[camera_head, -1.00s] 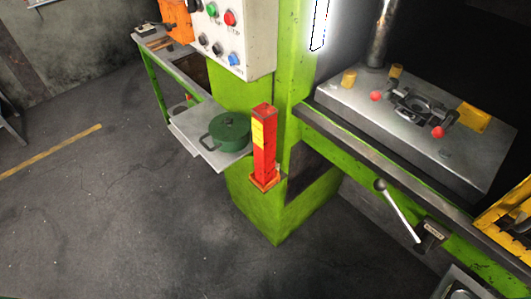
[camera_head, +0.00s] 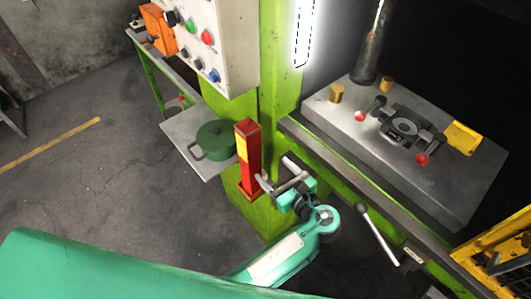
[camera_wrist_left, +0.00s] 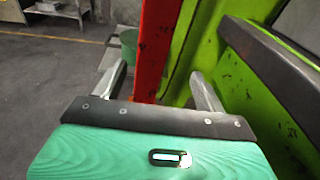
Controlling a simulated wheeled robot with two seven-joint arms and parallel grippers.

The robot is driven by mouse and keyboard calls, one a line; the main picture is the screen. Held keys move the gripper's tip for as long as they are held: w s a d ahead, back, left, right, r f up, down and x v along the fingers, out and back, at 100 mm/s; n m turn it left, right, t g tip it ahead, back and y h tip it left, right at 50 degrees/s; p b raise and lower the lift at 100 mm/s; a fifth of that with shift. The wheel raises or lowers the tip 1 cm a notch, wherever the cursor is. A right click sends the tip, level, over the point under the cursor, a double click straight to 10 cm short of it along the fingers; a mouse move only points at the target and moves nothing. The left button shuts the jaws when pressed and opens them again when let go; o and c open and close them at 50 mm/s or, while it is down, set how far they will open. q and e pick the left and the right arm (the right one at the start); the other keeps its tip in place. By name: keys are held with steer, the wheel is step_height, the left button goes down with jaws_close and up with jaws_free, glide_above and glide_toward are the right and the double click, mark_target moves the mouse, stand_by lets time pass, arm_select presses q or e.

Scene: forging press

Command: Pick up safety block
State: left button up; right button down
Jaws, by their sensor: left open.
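The safety block (camera_head: 248,158) is a tall red post with a yellow label, upright on a small red base on the green press frame. It also shows as a red bar in the left wrist view (camera_wrist_left: 153,45), between the two fingers. My left gripper (camera_head: 274,174) is open, with its fingers close to the lower part of the block in the head view. In the left wrist view the left gripper (camera_wrist_left: 158,85) points at the block; I cannot tell whether a finger touches it. My right gripper is not in view.
A green lidded pot (camera_head: 214,141) sits on a grey shelf (camera_head: 181,127) left of the block. A control box (camera_head: 220,40) hangs above. The press bed (camera_head: 430,180) and a lever (camera_head: 380,232) are to the right. The floor at left is clear.

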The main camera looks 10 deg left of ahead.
mark_target(254, 133)
arm_select(q)
step_height(254, 133, up, 9)
steer(key=s+d+y, duration=0.1)
steer(key=s+y, duration=0.1)
steer(key=shift+n, duration=0.4)
steer(key=p+x, duration=0.3)
steer(key=x, duration=0.5)
steer(key=shift+w+r+p, duration=0.1)
steer(key=shift+p, duration=0.2)
steer(key=p+x, duration=0.3)
steer(key=x, duration=0.1)
steer(key=shift+w+a, duration=0.2)
steer(key=shift+w, duration=0.1)
steer(key=shift+w+a+p, duration=0.25)
steer(key=shift+a+p, duration=0.1)
steer(key=c, duration=0.9)
jaws_close()
